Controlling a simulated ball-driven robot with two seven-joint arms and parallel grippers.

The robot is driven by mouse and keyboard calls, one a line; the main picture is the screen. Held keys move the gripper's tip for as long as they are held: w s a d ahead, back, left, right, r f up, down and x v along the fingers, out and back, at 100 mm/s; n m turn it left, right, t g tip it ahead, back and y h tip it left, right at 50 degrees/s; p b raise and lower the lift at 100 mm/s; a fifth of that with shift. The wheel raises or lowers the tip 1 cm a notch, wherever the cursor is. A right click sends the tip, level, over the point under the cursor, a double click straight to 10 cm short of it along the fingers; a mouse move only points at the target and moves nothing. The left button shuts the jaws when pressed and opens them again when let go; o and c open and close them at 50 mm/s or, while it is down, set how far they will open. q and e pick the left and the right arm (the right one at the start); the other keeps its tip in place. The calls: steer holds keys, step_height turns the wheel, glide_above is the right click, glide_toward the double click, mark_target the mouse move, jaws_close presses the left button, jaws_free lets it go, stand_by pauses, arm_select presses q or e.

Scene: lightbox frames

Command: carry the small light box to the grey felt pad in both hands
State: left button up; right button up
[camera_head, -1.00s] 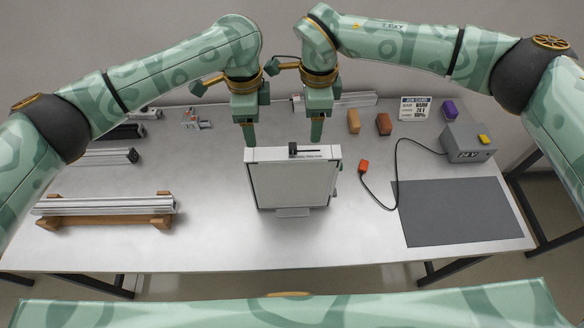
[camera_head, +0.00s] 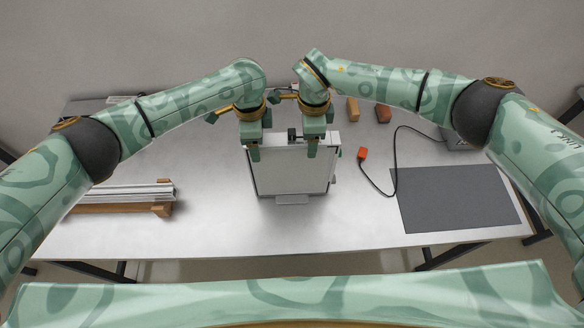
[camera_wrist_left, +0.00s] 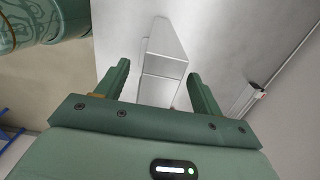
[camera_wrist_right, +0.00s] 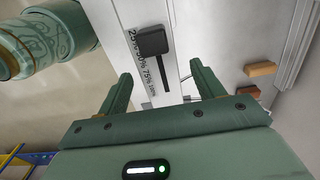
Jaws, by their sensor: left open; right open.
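The small light box (camera_head: 290,172) stands upright on the table, a pale panel with a light frame and a dark slider on its top edge. My left gripper (camera_head: 254,153) is open at the left end of that top edge; my right gripper (camera_head: 312,150) is open towards its right end. In the left wrist view the box (camera_wrist_left: 163,52) shows between the open fingers (camera_wrist_left: 158,70). In the right wrist view the top edge, with percent marks and black slider (camera_wrist_right: 151,40), runs past the open fingers (camera_wrist_right: 161,72). The grey felt pad (camera_head: 456,202) lies bare at the table's right.
An orange-red switch (camera_head: 362,153) on a black cable lies between box and pad. The grey power unit (camera_head: 460,139) is partly behind my right arm. Wooden blocks (camera_head: 383,113) stand at the back. Metal rails on a wooden rack (camera_head: 120,209) lie left. Table front is clear.

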arm_select(q)
steer(key=shift+f, duration=2.65)
arm_select(e)
steer(key=shift+f, duration=2.65)
arm_select(q)
steer(key=shift+c, duration=0.4)
arm_select(e)
steer(key=shift+c, duration=0.4)
arm_select(q)
jaws_close()
arm_select(e)
jaws_close()
